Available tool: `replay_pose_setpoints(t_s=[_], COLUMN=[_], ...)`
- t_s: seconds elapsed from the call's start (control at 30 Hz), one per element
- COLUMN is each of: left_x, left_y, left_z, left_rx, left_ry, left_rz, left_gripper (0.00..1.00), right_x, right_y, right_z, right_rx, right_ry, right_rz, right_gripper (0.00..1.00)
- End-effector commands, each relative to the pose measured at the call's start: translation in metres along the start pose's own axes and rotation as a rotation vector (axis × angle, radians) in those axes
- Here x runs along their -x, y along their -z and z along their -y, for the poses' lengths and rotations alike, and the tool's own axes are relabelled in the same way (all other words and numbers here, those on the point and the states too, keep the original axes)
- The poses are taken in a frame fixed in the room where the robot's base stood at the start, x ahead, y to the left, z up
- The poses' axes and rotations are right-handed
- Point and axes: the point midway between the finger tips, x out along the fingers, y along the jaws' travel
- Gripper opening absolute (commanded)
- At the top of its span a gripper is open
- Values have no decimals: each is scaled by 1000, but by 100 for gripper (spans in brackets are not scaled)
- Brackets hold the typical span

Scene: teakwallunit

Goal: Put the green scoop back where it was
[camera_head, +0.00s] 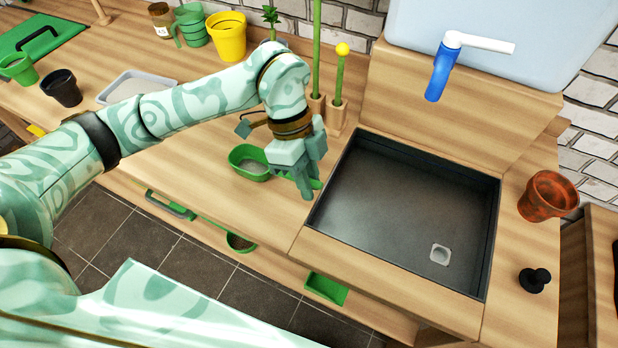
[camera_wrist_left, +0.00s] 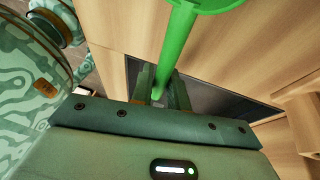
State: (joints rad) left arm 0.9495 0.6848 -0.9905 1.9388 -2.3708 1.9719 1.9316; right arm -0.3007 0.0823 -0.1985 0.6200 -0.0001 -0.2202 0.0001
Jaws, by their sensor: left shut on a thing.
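The green scoop (camera_head: 236,154) shows in the head view over the wooden worktop, just left of the sink. Its bowl points left and its handle runs right into my left gripper (camera_head: 309,184). In the left wrist view the green handle (camera_wrist_left: 178,45) runs down between the two fingers of my left gripper (camera_wrist_left: 160,92), with part of the bowl (camera_wrist_left: 205,5) at the top edge. My left gripper is shut on the handle. I cannot tell whether the bowl touches the worktop. My right gripper is not in view.
The dark sink (camera_head: 400,215) lies right of the gripper, under a blue tap (camera_head: 440,75). Upright green tools stand in a wooden holder (camera_head: 336,118) behind. A pale tray (camera_head: 135,88), dark cup (camera_head: 62,88) and yellow pot (camera_head: 228,36) stand left. A terracotta pot (camera_head: 548,196) stands right.

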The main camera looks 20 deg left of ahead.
Motion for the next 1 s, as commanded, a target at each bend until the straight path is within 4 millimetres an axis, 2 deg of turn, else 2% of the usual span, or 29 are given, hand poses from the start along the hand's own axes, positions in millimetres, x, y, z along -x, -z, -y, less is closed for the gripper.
replay_pose_setpoints(t_s=[0.13, 0.17, 0.2, 0.23, 0.57, 0.67, 1.0], left_x=[-2, -2, -2, -2, 2, 18, 96], left_y=[-1, -1, -1, -1, 0, 0, 1], left_z=[0, 0, 0, 0, 0, 0, 0], left_rx=[1, 1, 1, 1, 0, 1, 2], left_ry=[-1, -1, -1, -1, 2, 5, 4], left_rz=[0, 0, 0, 0, 0, 2, 1], left_gripper=[0, 25, 36, 38, 38, 38, 38], right_x=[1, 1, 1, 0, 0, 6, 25], right_y=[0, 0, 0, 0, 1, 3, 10], right_z=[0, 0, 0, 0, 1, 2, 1], right_rx=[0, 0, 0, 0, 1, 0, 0], right_ry=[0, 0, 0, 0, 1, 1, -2], right_rz=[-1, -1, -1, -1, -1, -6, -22], right_gripper=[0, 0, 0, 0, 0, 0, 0])
